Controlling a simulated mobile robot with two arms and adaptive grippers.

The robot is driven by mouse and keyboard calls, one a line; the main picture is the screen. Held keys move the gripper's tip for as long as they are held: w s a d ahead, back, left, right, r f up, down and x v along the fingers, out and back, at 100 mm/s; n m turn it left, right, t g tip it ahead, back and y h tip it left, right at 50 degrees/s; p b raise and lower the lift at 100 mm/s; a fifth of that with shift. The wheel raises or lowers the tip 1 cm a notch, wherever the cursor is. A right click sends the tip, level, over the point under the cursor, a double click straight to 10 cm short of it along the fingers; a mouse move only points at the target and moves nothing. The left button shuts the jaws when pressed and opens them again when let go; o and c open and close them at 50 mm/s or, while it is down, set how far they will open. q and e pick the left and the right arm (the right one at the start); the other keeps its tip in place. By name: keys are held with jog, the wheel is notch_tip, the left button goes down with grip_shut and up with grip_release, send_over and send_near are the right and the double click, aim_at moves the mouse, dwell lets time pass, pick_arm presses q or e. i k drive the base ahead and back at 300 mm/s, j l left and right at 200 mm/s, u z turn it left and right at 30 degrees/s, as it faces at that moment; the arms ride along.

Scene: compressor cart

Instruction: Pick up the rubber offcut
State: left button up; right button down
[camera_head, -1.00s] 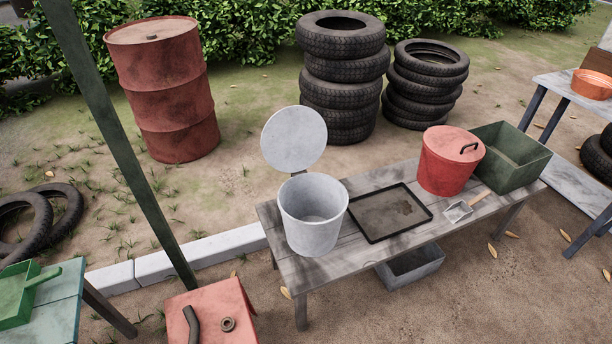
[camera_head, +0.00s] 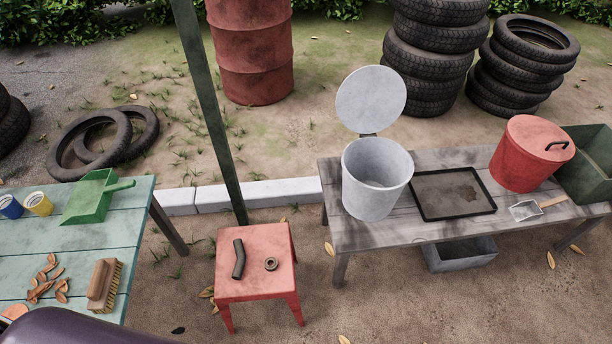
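A dark, bent, hose-like piece (camera_head: 239,258), which looks like the rubber offcut, lies on the left part of a red stool's top (camera_head: 254,290). A small brownish ring (camera_head: 271,264) lies flat just right of it, apart from it. Both are uncovered and in full view. Neither of my grippers shows in the head view.
A green pole (camera_head: 212,120) rises behind the stool. At left, a teal table (camera_head: 140,215) holds a green dustpan (camera_head: 90,197), a brush (camera_head: 103,285) and brown scraps. At right, a grey bench (camera_head: 345,235) holds an open grey bin (camera_head: 375,190), black tray and red bucket.

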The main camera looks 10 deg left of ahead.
aim_at(238, 246)
jog(key=u, duration=1.05)
